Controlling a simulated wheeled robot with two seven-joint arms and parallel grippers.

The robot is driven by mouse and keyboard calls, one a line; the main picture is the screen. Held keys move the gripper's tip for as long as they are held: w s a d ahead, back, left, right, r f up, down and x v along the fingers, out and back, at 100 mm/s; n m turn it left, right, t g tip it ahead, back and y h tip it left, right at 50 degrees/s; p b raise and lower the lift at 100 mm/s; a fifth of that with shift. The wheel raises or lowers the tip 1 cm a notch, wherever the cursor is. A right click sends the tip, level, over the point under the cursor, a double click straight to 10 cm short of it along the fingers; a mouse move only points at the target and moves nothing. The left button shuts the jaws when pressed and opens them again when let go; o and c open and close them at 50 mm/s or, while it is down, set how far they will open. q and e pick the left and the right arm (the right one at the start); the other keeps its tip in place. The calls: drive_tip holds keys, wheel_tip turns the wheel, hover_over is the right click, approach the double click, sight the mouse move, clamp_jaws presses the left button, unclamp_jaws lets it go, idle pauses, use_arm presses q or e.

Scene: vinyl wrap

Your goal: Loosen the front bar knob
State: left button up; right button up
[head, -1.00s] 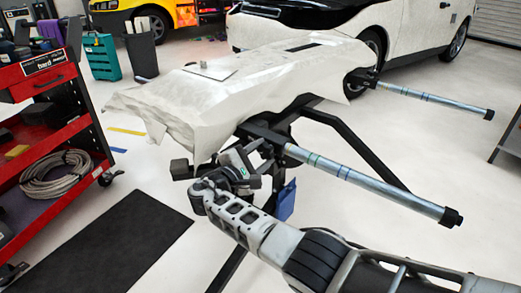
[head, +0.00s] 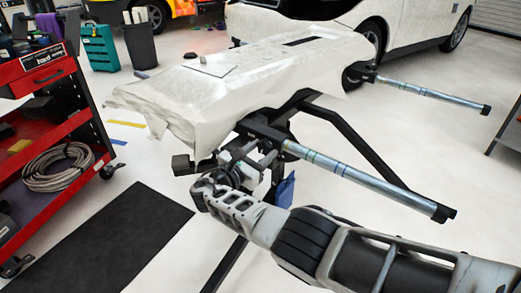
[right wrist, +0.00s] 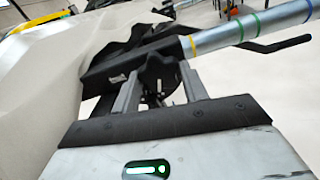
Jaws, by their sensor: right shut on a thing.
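The front bar (head: 362,181) is a silver tube with a black end cap, sticking out to the right from the black stand under the white-covered panel. My right gripper (head: 262,153) is at the bar's inner end, below the panel's edge. In the right wrist view, my right gripper (right wrist: 158,82) has its two fingers on either side of a dark round knob (right wrist: 160,66), just below the black bracket. It is shut on this knob. The knob is mostly hidden in the head view. My left gripper is in neither view.
A white-covered panel (head: 235,75) lies on the black stand (head: 355,145). A second silver bar (head: 430,92) sticks out farther back. A red tool cart (head: 60,130) stands at the left, and a dark mat (head: 105,235) lies on the floor.

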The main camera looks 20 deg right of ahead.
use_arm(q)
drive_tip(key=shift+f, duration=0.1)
use_arm(e)
drive_tip(key=shift+n, duration=0.4)
drive_tip(key=o, duration=1)
